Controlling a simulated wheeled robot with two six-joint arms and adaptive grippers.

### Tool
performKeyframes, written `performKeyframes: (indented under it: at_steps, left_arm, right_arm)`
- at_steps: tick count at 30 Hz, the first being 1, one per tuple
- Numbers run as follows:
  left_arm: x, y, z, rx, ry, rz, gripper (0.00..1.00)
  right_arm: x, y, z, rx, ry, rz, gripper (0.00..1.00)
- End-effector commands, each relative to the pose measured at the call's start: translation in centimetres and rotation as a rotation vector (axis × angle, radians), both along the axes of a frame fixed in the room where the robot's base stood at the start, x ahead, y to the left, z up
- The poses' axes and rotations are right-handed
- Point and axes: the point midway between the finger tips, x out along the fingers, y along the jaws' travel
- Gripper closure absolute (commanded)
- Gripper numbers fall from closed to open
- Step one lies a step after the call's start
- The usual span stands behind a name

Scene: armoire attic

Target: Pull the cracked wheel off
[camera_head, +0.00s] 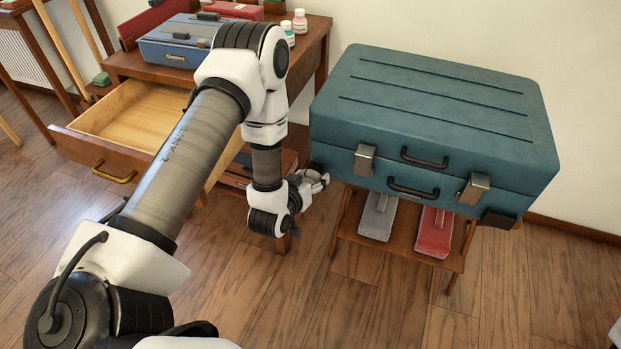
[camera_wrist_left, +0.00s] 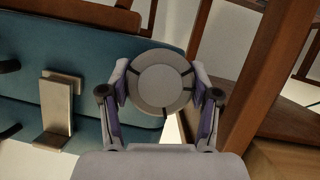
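The blue-green suitcase (camera_head: 430,110) lies flat on a small wooden stand. The wheel (camera_wrist_left: 161,82) is a pale grey disc with short dark lines at its rim, seen face-on in the left wrist view at the corner of the suitcase (camera_wrist_left: 90,60). My left gripper (camera_head: 322,180) is at the suitcase's lower left corner in the head view. In the left wrist view, its two fingers (camera_wrist_left: 160,88) sit against opposite sides of the wheel. I cannot tell whether the wheel is joined to the case.
A desk with an open drawer (camera_head: 115,135) stands at the left, with a blue box (camera_head: 172,50) and small bottles (camera_head: 300,22) on top. The floor in front is clear.

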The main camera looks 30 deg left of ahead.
Motion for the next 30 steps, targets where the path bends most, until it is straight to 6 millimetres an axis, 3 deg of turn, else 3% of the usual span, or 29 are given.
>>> performKeyframes:
  at_steps: [30]
  left_arm:
    - [-2.9,-0.7,-0.1,0.000,0.001,0.000,0.73]
  right_arm:
    - [0.0,0.0,0.3,0.000,0.000,0.000,0.60]
